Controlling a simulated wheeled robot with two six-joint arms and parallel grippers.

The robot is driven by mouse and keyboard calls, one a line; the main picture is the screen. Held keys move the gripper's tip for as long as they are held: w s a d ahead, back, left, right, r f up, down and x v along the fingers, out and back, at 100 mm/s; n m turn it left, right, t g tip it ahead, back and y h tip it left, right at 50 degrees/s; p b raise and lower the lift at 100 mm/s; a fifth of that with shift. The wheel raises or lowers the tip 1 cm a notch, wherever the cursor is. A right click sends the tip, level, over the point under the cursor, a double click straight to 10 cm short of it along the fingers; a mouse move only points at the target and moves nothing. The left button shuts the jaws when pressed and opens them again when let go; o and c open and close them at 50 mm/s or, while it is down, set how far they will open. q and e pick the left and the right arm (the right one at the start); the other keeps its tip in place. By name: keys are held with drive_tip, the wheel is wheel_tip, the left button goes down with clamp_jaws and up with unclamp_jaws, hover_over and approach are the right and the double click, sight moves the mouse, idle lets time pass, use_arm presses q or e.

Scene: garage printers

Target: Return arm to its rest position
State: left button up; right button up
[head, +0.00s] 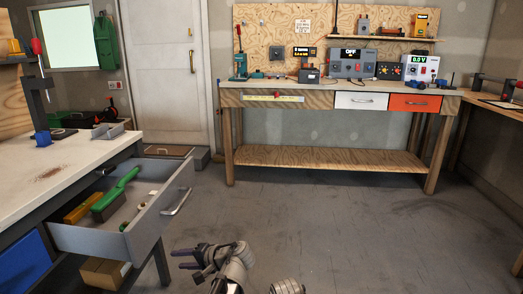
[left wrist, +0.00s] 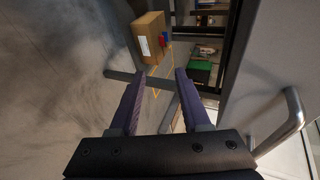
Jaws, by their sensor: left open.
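My left gripper (head: 186,258) shows at the bottom of the head view, low over the floor and just right of the open drawer. In the left wrist view its two purple fingers (left wrist: 158,92) are spread apart with nothing between them. The drawer (head: 150,232) of the left workbench stands pulled out, and its metal handle (head: 177,200) faces right. The handle also shows in the left wrist view (left wrist: 290,122), to the right of the fingers and apart from them.
The left workbench (head: 62,165) is close by. The drawer holds a green-handled brush (head: 117,190) and a yellow item (head: 82,207). A cardboard box (head: 103,271) sits below it. A long workbench (head: 340,90) stands at the back. The floor (head: 330,225) between is clear.

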use_arm(q)
drive_tip(key=s+d+f+n+g+h, duration=0.4)
drive_tip(key=s+d+f+h, duration=0.5)
drive_tip(key=s+f+h, duration=0.35)
drive_tip(key=s+d+r+m+y+p, duration=0.2)
drive_tip(key=s+d+r+m+p, duration=0.3)
drive_tip(key=d, duration=0.6)
wheel_tip(320, 180, up, 38)
drive_tip(key=p, duration=3.8)
drive_tip(key=shift+s+r+n+g, duration=0.15)
drive_tip(key=shift+s+n+g, duration=0.15)
drive_tip(key=shift+n, duration=0.1)
drive_tip(key=shift+h, duration=0.25)
